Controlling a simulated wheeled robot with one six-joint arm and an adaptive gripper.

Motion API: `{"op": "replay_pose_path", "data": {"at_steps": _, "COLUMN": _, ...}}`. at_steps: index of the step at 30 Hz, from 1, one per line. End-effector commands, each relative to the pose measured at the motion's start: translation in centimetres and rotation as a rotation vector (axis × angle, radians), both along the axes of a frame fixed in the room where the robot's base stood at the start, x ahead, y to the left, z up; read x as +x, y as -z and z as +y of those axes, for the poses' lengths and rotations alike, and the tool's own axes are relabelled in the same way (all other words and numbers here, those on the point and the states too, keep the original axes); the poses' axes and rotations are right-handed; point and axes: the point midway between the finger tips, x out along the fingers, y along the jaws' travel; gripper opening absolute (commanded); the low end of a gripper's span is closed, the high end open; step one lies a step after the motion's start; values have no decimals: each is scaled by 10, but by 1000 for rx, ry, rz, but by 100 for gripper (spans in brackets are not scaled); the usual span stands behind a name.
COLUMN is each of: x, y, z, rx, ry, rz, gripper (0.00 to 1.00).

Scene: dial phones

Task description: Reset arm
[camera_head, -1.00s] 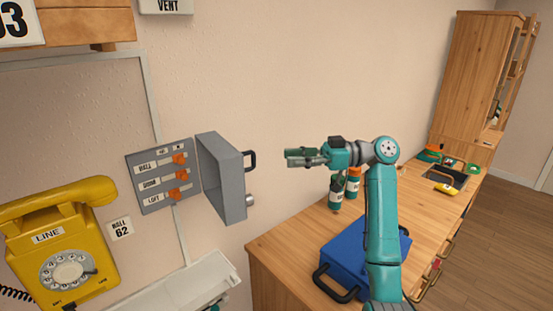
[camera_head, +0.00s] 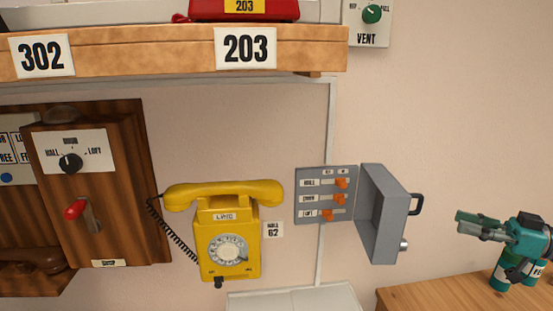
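My gripper (camera_head: 482,226) is at the right edge of the view, in the air above the wooden counter. Its fingers point left toward the open grey box door. The fingers look close together, and nothing shows between them, but I cannot tell for sure whether they are open or shut. Only the end of my arm shows; the rest is out of view. The grey switch box (camera_head: 326,195) has its door (camera_head: 383,214) swung open to the right, with a black handle (camera_head: 418,205). My gripper is apart from the door and handle.
A yellow dial phone (camera_head: 229,240) hangs on the wall, handset on top. Left of it is a wooden panel with a red lever (camera_head: 76,210). A wooden shelf (camera_head: 150,57) runs above.

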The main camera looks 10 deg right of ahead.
Motion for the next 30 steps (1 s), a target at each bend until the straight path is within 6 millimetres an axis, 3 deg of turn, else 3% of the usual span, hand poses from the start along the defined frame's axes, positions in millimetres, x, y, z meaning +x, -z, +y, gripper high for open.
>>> {"op": "replay_pose_path", "data": {"at_steps": 9, "x": 36, "y": 126, "z": 58, "rx": 175, "ry": 210, "rz": 193, "gripper": 37}}
{"op": "replay_pose_path", "data": {"at_steps": 16, "x": 36, "y": 214, "z": 100, "rx": 254, "ry": 371, "rz": 321, "gripper": 37}}
{"op": "replay_pose_path", "data": {"at_steps": 23, "x": 9, "y": 298, "z": 144, "rx": 292, "ry": 538, "rz": 435, "gripper": 37}}
{"op": "replay_pose_path", "data": {"at_steps": 30, "x": -43, "y": 368, "z": 184, "rx": 283, "ry": 702, "rz": 519, "gripper": 37}}
